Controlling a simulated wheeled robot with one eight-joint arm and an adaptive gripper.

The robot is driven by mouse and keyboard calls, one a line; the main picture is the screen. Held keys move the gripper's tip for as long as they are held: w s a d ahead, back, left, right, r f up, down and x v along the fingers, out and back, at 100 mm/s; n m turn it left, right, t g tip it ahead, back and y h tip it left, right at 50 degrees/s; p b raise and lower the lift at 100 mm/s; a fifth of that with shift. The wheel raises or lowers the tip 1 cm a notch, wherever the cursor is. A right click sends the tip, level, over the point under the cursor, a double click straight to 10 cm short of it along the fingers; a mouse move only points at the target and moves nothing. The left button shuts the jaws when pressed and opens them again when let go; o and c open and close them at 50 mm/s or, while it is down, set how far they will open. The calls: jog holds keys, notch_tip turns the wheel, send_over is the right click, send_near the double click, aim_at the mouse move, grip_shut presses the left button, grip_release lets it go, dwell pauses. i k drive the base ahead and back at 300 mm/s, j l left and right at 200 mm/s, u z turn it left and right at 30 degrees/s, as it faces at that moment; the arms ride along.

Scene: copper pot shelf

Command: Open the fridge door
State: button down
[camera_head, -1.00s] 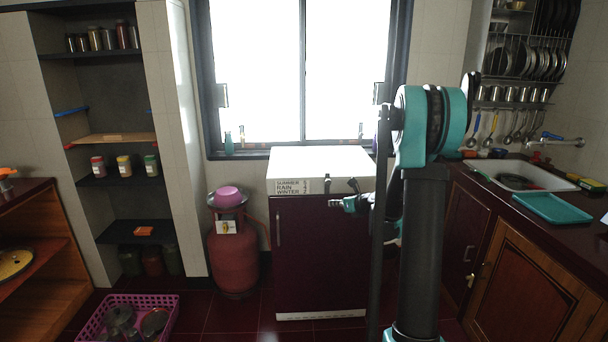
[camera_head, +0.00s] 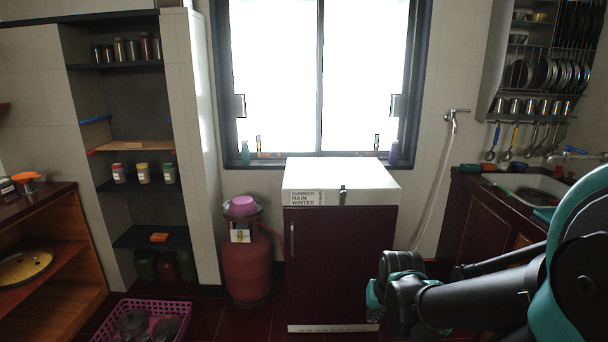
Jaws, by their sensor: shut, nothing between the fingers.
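The fridge (camera_head: 340,265) stands below the window, with a dark maroon door and a white top. Its door is shut flush. A slim upright handle (camera_head: 292,241) is on the left side of the door, and a small dark latch-like piece sits at the top front. My gripper (camera_head: 375,312) is low at the right, in front of the fridge's lower right corner in the picture and well away from the handle. It is shut and empty; its fingers are mostly hidden by my wrist.
A red gas cylinder (camera_head: 246,270) with a pink bowl on top stands close left of the fridge. A pink basket (camera_head: 110,334) lies on the floor at the lower left. The counter with the sink (camera_head: 535,185) is at the right. A little floor shows before the fridge.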

aim_at(332, 253)
jog(key=i+l, duration=0.1)
jog(key=i, duration=0.4)
jog(key=i+l, duration=0.15)
jog(key=i, duration=0.35)
jog(key=i+j+u, duration=0.05)
